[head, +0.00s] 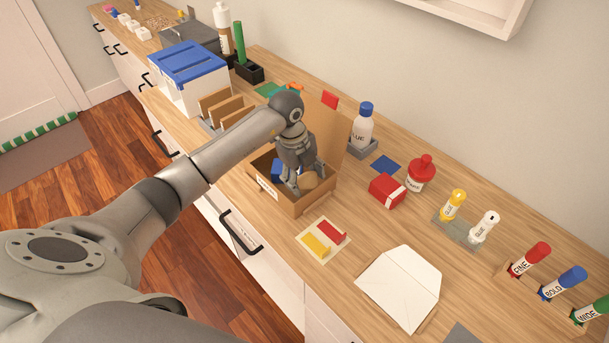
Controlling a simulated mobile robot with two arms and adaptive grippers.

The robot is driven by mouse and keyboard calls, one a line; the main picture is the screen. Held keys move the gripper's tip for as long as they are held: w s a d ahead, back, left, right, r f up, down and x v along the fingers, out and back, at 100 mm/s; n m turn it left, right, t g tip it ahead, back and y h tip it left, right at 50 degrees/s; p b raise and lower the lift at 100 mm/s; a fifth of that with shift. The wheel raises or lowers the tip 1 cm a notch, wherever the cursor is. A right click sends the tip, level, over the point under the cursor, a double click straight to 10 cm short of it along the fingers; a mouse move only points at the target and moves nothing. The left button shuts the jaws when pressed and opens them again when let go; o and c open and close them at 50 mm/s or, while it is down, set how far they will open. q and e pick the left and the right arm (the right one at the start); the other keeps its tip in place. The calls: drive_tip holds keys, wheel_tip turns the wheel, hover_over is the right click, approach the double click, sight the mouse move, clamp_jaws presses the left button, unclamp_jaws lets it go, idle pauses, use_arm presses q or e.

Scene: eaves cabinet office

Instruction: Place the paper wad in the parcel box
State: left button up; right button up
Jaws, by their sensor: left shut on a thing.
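The parcel box (294,208) is an open brown cardboard box on the wooden counter, with its lid flap (325,130) raised at the back. My left gripper (306,187) points down into the box, its fingers below the rim level. It is shut on a small tan, rounded thing that appears to be the paper wad (309,181), mostly hidden by the fingers. I cannot tell whether the wad touches the box floor. A blue item (277,171) lies inside the box, left of the fingers. My right gripper is out of view.
Left of the box stand a cardboard sorter (232,113) and a white bin with blue lid (188,79). A glue bottle (362,127), red box (386,190) and red bottle (421,174) stand to the right. Sticky notes (322,240) and an envelope (400,286) lie in front.

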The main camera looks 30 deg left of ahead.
use_arm(q)
drive_tip(key=shift+f, duration=0.55)
drive_tip(key=o, duration=0.8)
drive_tip(key=shift+c, duration=0.2)
drive_tip(key=shift+r, duration=0.1)
drive_tip(key=shift+r, duration=0.25)
wheel_tip(320, 180, up, 12)
drive_tip(key=s+a+b, duration=0.1)
drive_tip(key=b, duration=0.2)
drive_tip(key=shift+a+r, duration=0.25)
drive_tip(key=shift+a, duration=0.1)
drive_tip(key=shift+s, duration=0.1)
